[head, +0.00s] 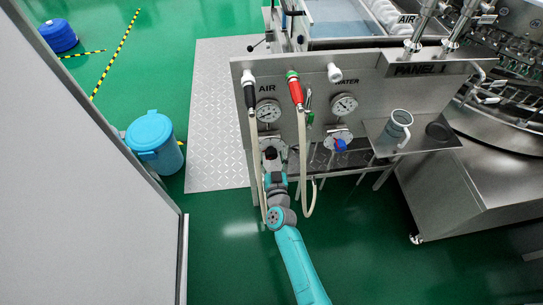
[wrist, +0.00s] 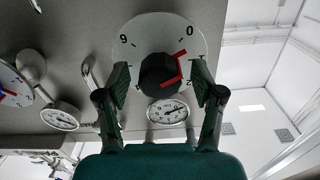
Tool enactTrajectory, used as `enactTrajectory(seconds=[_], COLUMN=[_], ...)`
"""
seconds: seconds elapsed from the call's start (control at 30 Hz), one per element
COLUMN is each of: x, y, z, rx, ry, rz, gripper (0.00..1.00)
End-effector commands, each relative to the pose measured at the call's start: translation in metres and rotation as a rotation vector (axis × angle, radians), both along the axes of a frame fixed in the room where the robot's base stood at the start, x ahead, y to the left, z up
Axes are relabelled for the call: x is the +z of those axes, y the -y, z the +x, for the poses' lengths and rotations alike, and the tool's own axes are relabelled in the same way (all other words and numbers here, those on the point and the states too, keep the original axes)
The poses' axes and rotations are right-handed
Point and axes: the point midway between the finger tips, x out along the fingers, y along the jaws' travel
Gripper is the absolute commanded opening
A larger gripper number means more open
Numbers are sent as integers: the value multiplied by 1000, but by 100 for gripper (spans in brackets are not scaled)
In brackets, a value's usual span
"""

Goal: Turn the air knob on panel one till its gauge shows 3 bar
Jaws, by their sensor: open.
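Panel one (head: 310,90) is a steel board. Its air gauge (head: 268,111) is a white dial under the word AIR; it also shows below the knob in the wrist view (wrist: 167,111). Its needle is too small to read surely. The air knob (wrist: 158,75) is black with a red pointer mark, on a white scale plate (wrist: 140,28). My gripper (head: 272,153) is at the panel below the air gauge and hides the knob in the head view. In the wrist view my gripper (wrist: 160,82) is open, one finger on each side of the knob; contact cannot be told.
The water gauge (head: 344,105) and blue-marked water knob (head: 340,144) are to the right. A black-handled hose (head: 250,92) and a red-handled hose (head: 296,90) hang close to my arm. A jug (head: 397,128) stands on the right shelf. A blue-lidded bin (head: 150,132) stands left.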

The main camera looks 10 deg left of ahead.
Motion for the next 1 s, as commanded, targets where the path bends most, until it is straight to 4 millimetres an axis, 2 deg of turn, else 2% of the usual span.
enactTrajectory(seconds=[0.37, 0.47, 0.6, 0.63, 1.0], x=[0, 0, 0, 0, 0], y=[-1, -1, -2, -2, -2], z=[5, 5, 5, 5, 5], rx=[0, 0, 1, 1, 0], ry=[0, 0, 0, 0, -15], rz=[0, 0, 0, 0, 56], gripper=[67, 45, 10, 7, 7])
